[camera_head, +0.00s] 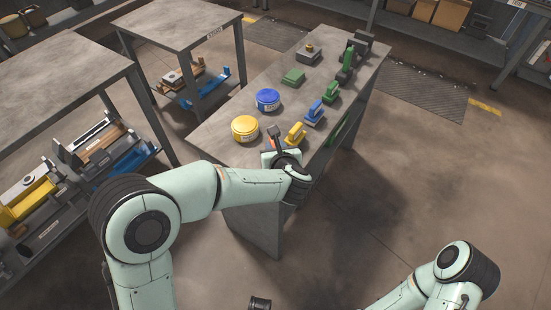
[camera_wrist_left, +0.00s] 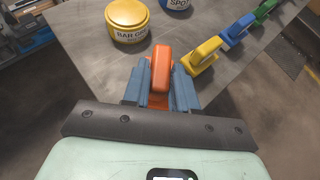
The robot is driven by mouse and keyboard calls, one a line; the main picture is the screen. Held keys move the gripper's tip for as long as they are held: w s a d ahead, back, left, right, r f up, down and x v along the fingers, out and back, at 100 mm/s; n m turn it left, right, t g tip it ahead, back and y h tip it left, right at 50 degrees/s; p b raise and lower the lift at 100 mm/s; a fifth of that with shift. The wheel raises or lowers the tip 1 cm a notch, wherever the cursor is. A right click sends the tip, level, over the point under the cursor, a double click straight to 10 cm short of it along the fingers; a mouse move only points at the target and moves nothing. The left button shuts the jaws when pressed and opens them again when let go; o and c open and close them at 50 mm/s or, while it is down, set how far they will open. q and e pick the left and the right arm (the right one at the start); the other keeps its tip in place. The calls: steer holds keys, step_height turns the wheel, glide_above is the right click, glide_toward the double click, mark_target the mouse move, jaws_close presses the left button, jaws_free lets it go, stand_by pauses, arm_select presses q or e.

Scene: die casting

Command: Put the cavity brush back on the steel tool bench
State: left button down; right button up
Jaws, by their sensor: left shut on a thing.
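My left gripper (camera_head: 272,154) is at the near end of the steel tool bench (camera_head: 225,142). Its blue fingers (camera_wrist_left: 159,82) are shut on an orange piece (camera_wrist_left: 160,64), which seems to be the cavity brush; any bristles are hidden. In the head view only a sliver of orange shows beside the gripper. The held piece appears over or just at the bench's near end; I cannot tell whether it touches the top. My right gripper is out of view; only part of that arm shows at the lower right.
A yellow tin (camera_head: 245,128) and a blue tin (camera_head: 268,99) stand close beyond the left gripper. A yellow tool (camera_head: 295,135), a blue tool (camera_head: 314,111) and green tools line the bench's right side. Two other tables (camera_head: 180,22) stand to the left. Floor right of the bench is clear.

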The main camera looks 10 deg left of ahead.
arm_select(q)
step_height(320, 180, down, 4)
steer(key=shift+f+b, duration=0.2)
steer(key=shift+b, duration=0.1)
steer(key=c, duration=0.9)
jaws_free()
steer(key=v, duration=1.2)
